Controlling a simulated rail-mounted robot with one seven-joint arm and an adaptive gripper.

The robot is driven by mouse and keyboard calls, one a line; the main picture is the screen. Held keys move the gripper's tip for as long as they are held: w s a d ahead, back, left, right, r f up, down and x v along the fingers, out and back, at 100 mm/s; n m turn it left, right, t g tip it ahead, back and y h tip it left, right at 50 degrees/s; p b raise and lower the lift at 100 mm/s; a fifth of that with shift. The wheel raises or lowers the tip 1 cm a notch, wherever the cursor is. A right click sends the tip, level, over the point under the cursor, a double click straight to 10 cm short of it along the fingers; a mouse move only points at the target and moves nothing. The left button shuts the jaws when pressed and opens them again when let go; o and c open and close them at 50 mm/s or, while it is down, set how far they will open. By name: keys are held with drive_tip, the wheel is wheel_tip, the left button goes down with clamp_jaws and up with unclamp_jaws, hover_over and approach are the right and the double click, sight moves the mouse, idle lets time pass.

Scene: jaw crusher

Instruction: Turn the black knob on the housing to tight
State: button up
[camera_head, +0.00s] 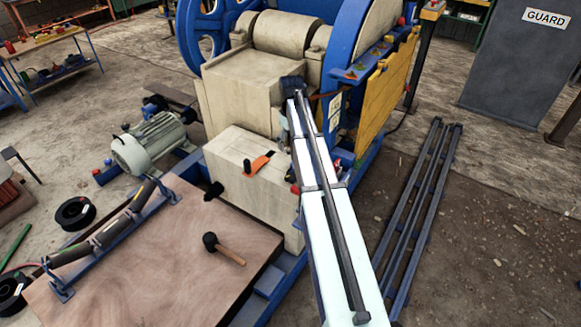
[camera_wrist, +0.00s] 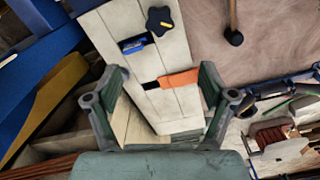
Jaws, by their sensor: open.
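The black star-shaped knob (camera_wrist: 159,21) with a yellow mark sits on the pale housing (camera_wrist: 102,30), near the top of the wrist view. It shows small in the head view (camera_head: 213,190), at the left edge of the pale housing block (camera_head: 238,205). My gripper (camera_wrist: 162,72) is open, with its two grey-green fingers spread wide and nothing between them touched. The knob lies beyond the fingertips, apart from them. In the head view my arm mostly hides the gripper.
An orange handle (camera_head: 257,163) projects from the housing; it shows between my fingers in the wrist view (camera_wrist: 180,78). A small blue part (camera_wrist: 136,44) sits near the knob. A black-headed mallet (camera_head: 222,248) lies on the wooden board (camera_head: 150,270). Blue rails (camera_head: 425,200) lie right.

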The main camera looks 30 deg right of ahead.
sight(291, 175)
wheel_tip(291, 175, down, 17)
drive_tip(key=p, duration=0.4)
drive_tip(key=shift+f, duration=0.15)
drive_tip(key=shift+c, duration=0.3)
drive_tip(key=c, duration=1.1)
